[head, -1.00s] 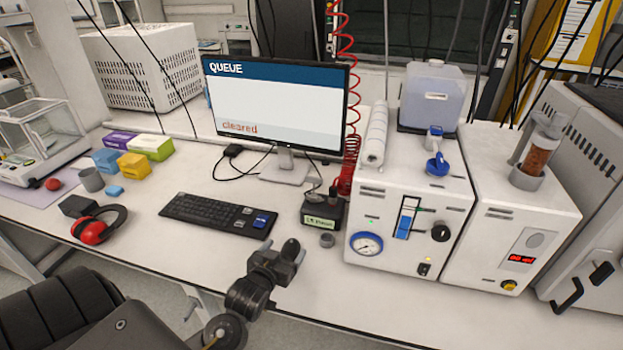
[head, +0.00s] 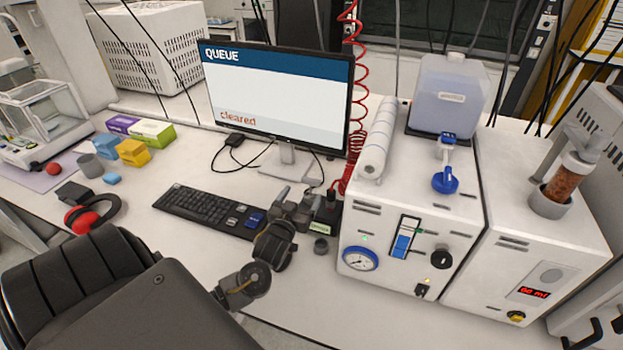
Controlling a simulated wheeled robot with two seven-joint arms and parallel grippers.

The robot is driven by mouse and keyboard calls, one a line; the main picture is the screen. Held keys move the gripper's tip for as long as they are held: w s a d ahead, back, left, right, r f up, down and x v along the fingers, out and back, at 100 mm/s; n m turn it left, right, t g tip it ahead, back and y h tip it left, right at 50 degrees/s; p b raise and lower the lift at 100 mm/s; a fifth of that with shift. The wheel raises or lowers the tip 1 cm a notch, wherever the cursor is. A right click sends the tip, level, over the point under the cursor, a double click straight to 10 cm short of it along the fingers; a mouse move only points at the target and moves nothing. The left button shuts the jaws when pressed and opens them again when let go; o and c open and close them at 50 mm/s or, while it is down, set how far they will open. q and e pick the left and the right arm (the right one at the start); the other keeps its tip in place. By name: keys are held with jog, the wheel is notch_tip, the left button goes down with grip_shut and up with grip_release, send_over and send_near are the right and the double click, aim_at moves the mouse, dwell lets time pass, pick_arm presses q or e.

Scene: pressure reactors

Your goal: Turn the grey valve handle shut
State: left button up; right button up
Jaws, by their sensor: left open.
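I cannot clearly pick out a grey valve handle. A small grey round piece (head: 320,246) sits low beside the black box (head: 328,208); I cannot tell whether it is a handle. The box has a green label, and the red coiled hose (head: 357,110) runs down towards it. My left gripper (head: 300,198) is open, its fingers pointing away from me, just left of the box and partly hiding it. I see nothing held in it. A blue-handled valve (head: 445,181) stands on the white unit.
The white unit (head: 390,272) with gauge and black knob stands right of my gripper. Another white unit (head: 525,250) is beyond it. A monitor (head: 275,100) stands behind, a keyboard (head: 205,207) to the left. Clear bench lies in front of the white unit.

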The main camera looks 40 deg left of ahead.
aim_at(310, 183)
pick_arm(q)
jog(key=p+x, duration=0.1)
jog(key=x, duration=0.5)
jog(key=shift+w, duration=0.25)
jog(key=shift+w+a+p, duration=0.15)
jog(key=shift+w+p, duration=0.15)
jog(key=shift+p, duration=0.05)
jog(key=shift+w, duration=0.2)
jog(key=shift+w+a+f, duration=0.1)
jog(key=shift+w, duration=0.05)
jog(key=c, duration=1)
pick_arm(e)
jog(key=shift+w+a+r, duration=0.25)
jog(key=shift+w+r, duration=0.65)
jog(key=shift+r, duration=0.25)
